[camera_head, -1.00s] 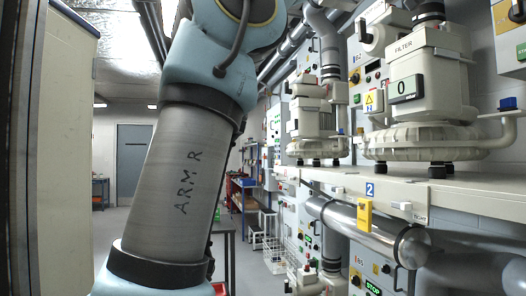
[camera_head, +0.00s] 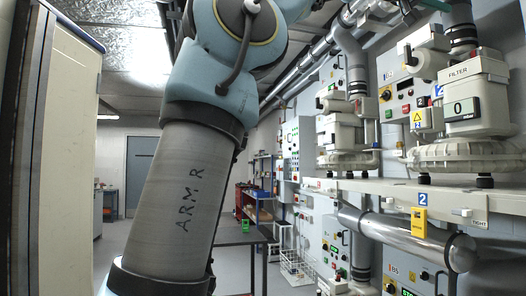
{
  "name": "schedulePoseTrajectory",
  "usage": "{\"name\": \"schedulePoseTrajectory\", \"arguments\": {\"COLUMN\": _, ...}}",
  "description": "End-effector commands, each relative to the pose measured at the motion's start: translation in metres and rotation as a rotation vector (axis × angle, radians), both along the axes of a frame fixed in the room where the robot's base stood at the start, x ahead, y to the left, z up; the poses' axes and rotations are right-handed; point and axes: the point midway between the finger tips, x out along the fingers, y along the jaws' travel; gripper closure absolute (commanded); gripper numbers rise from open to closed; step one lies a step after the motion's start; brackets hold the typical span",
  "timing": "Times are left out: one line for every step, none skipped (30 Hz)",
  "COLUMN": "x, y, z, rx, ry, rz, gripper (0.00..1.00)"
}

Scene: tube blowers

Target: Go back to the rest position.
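My arm, marked "ARM R", rises through the middle-left of the head view and leaves the frame at the top. My gripper is outside the picture, so its state and anything in it are hidden. The nearer blower (camera_head: 455,153) stands on the shelf (camera_head: 385,187) at the right, under a filter housing (camera_head: 473,97) with a display reading 0. A second blower (camera_head: 345,158) stands farther back on the same shelf.
A yellow tag (camera_head: 419,223) hangs below a blue 2 plate, in front of a metal pipe (camera_head: 390,232). A dark table (camera_head: 238,236) stands behind my arm. A tall cabinet (camera_head: 68,150) closes the left side. Open floor (camera_head: 115,243) leads to a grey door (camera_head: 140,170).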

Motion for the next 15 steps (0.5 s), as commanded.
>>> {"name": "schedulePoseTrajectory", "arguments": {"x": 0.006, "y": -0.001, "z": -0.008, "rx": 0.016, "ry": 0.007, "rz": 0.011, "gripper": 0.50}}
{"name": "schedulePoseTrajectory", "arguments": {"x": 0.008, "y": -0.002, "z": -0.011, "rx": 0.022, "ry": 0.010, "rz": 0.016, "gripper": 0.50}}
{"name": "schedulePoseTrajectory", "arguments": {"x": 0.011, "y": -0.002, "z": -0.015, "rx": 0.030, "ry": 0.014, "rz": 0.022, "gripper": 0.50}}
{"name": "schedulePoseTrajectory", "arguments": {"x": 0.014, "y": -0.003, "z": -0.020, "rx": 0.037, "ry": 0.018, "rz": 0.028, "gripper": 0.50}}
{"name": "schedulePoseTrajectory", "arguments": {"x": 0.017, "y": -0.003, "z": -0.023, "rx": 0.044, "ry": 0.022, "rz": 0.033, "gripper": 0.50}}
{"name": "schedulePoseTrajectory", "arguments": {"x": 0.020, "y": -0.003, "z": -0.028, "rx": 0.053, "ry": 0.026, "rz": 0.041, "gripper": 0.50}}
{"name": "schedulePoseTrajectory", "arguments": {"x": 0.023, "y": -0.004, "z": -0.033, "rx": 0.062, "ry": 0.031, "rz": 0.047, "gripper": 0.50}}
{"name": "schedulePoseTrajectory", "arguments": {"x": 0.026, "y": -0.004, "z": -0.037, "rx": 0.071, "ry": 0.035, "rz": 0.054, "gripper": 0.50}}
{"name": "schedulePoseTrajectory", "arguments": {"x": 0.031, "y": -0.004, "z": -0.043, "rx": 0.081, "ry": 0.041, "rz": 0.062, "gripper": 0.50}}
{"name": "schedulePoseTrajectory", "arguments": {"x": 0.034, "y": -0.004, "z": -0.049, "rx": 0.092, "ry": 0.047, "rz": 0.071, "gripper": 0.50}}
{"name": "schedulePoseTrajectory", "arguments": {"x": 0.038, "y": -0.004, "z": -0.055, "rx": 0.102, "ry": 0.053, "rz": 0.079, "gripper": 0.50}}
{"name": "schedulePoseTrajectory", "arguments": {"x": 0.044, "y": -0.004, "z": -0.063, "rx": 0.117, "ry": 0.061, "rz": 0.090, "gripper": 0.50}}
{"name": "schedulePoseTrajectory", "arguments": {"x": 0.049, "y": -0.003, "z": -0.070, "rx": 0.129, "ry": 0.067, "rz": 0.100, "gripper": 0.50}}
{"name": "schedulePoseTrajectory", "arguments": {"x": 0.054, "y": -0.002, "z": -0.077, "rx": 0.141, "ry": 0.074, "rz": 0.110, "gripper": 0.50}}
{"name": "schedulePoseTrajectory", "arguments": {"x": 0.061, "y": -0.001, "z": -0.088, "rx": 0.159, "ry": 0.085, "rz": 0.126, "gripper": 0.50}}
